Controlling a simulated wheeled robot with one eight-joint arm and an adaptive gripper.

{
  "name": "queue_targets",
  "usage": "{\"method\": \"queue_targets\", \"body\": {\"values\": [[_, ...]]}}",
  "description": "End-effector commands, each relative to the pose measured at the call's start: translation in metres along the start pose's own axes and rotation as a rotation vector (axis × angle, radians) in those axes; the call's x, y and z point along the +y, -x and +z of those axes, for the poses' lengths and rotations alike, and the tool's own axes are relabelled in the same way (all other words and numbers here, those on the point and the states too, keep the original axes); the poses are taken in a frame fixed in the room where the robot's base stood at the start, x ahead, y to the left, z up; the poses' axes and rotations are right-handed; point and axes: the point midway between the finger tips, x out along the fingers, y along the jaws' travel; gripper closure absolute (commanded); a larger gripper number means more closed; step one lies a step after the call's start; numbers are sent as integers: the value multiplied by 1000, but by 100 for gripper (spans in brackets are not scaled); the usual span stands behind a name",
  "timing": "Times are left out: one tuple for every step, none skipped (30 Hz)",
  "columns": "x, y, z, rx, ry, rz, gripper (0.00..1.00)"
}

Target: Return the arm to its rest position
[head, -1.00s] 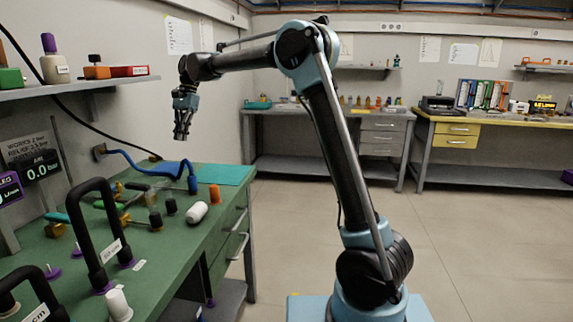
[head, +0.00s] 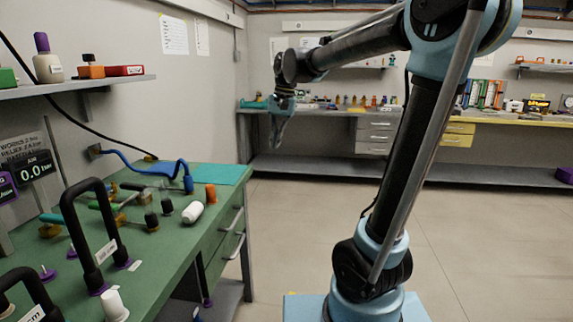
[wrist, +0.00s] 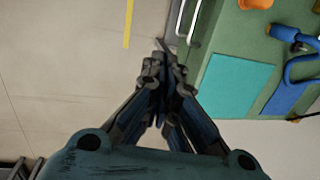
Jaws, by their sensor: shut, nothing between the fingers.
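My arm rises from its base at the right of the head view and bends over to the left. My gripper (head: 279,138) hangs down at the arm's end, above open floor and to the right of the green bench (head: 165,262). In the wrist view my gripper (wrist: 163,48) points away with its fingertips together and nothing between them. The bench edge and its drawer handle show to the right of the fingertips there, and the floor lies below.
A grey bench (head: 310,166) and a yellow bench (head: 460,136) stand at the back. The floor between is clear.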

Motion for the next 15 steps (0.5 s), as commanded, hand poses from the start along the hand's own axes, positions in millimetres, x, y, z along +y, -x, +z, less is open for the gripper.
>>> {"method": "queue_targets", "body": {"values": [[20, -4, 7, 13, 4, 3, 100], [30, -6, 11, 20, 9, 4, 100], [44, -9, 16, 30, 17, 6, 100], [53, -11, 20, 37, 23, 8, 100], [63, -14, 24, 45, 27, 10, 100], [76, -18, 29, 55, 36, 14, 100], [85, -21, 33, 63, 41, 17, 100], [95, -24, 37, 70, 47, 20, 100], [107, -29, 44, 78, 55, 23, 100], [116, -33, 48, 85, 60, 27, 100], [125, -37, 53, 92, 67, 30, 100], [137, -43, 59, 102, 73, 35, 100], [145, -48, 64, 109, 80, 39, 100], [154, -52, 68, 116, 85, 43, 100], [164, -59, 75, 124, 92, 48, 100]]}}
